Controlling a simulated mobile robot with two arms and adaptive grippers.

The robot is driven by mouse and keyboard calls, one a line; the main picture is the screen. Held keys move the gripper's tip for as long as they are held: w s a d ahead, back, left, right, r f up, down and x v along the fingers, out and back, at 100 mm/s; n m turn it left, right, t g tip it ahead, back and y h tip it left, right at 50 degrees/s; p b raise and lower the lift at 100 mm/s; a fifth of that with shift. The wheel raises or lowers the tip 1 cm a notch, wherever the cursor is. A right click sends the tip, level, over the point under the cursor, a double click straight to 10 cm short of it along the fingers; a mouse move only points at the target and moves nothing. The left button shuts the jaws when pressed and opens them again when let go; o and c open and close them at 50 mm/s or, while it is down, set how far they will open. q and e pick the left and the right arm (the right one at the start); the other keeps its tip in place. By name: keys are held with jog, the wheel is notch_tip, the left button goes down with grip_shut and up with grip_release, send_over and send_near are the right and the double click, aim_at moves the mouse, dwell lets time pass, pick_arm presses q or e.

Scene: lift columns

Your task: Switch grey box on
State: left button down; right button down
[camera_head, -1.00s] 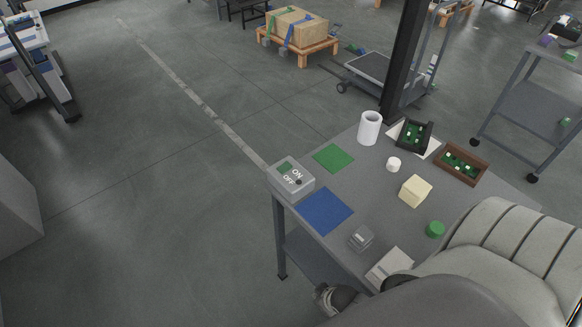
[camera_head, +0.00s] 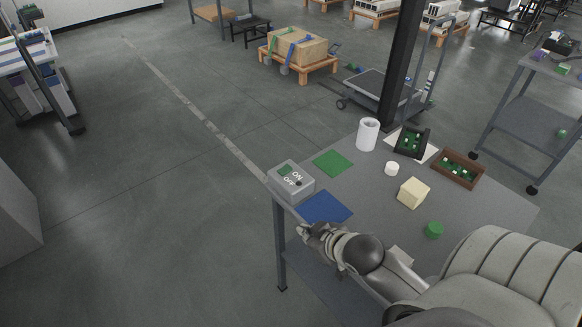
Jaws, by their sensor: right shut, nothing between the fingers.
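The grey box (camera_head: 290,180) sits at the near left corner of the table. Its top carries the words ON and OFF, a green patch and a small dark knob or switch. My right gripper (camera_head: 305,230) is shut and empty. It is at the table's front edge, by the lower edge of the blue square (camera_head: 325,207), below and apart from the grey box in the picture. My right arm hides part of the table's front. My left gripper is out of view.
The grey table (camera_head: 362,190) also bears a green square (camera_head: 333,163), a white cylinder (camera_head: 368,134), a small white cylinder (camera_head: 391,168), a cream block (camera_head: 413,193), a green cylinder (camera_head: 433,230), a black tray (camera_head: 411,142) and a brown tray (camera_head: 458,169). Open floor lies left.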

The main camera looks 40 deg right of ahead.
jog(key=w+d+r+t, duration=0.3)
jog(key=w+r, duration=0.1)
jog(key=r, duration=0.2)
jog(key=w+d+r+t+y, duration=0.1)
jog(key=w+d+r+t, duration=0.1)
jog(key=w+d+r, duration=0.2)
notch_tip(320, 180, up, 2)
jog(key=shift+w+d+r+t, duration=0.15)
jog(key=shift+w+d+t, duration=0.2)
jog(key=shift+w, duration=0.25)
jog(key=p, duration=0.1)
send_over(285, 170)
jog(key=s, duration=0.2)
jog(key=shift+w+d+f, duration=0.1)
jog(key=shift+d+f, duration=0.05)
jog(key=shift+f, duration=0.4)
jog(key=shift+d+f, duration=0.1)
jog(key=shift+f, duration=0.45)
jog(key=f, duration=0.3)
jog(key=shift+w+d+f, duration=0.1)
jog(key=shift+w+d, duration=0.1)
jog(key=shift+d, duration=0.05)
jog(key=shift+f, duration=0.55)
